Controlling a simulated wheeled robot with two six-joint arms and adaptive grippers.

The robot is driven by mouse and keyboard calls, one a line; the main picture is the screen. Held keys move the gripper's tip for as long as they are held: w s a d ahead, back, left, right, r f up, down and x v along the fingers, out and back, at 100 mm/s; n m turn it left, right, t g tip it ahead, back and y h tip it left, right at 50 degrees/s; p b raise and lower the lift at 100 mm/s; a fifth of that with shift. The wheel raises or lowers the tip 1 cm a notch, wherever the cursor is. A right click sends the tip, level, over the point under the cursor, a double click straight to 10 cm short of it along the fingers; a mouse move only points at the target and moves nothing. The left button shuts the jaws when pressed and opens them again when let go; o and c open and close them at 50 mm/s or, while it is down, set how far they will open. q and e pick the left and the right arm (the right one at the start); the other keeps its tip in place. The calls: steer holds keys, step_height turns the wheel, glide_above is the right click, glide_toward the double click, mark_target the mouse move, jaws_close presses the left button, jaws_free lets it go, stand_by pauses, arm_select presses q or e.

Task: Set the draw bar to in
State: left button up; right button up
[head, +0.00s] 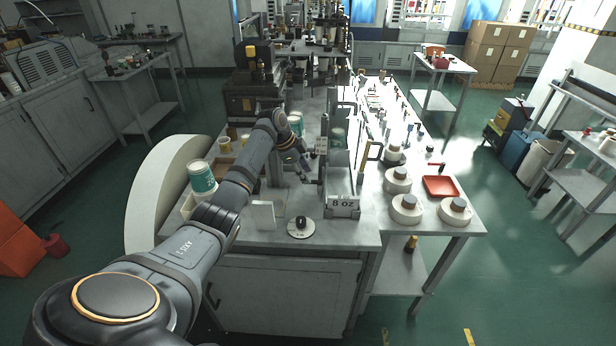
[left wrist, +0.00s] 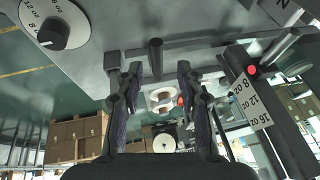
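In the left wrist view, my left gripper (left wrist: 157,80) is open, its two fingers apart. A dark upright peg (left wrist: 156,58) stands between the fingers, with gaps on both sides. It joins a grey cross bar (left wrist: 205,44) beyond; I take this to be the draw bar, but cannot tell for sure, nor whether it is in or out. In the head view, my left gripper (head: 312,176) is small and low beside the machine, above the bench; the arm hides part of the bar's area. My right gripper is not in view.
A plate marked 8, 12 and 16 oz (left wrist: 252,104) has a red knob (left wrist: 252,70) above it. White rolls (head: 406,209) and a red tray (head: 441,186) stand right.

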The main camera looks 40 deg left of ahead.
arm_select(q)
steer(key=v, duration=0.9)
steer(key=shift+r, duration=0.2)
steer(key=shift+s, duration=0.1)
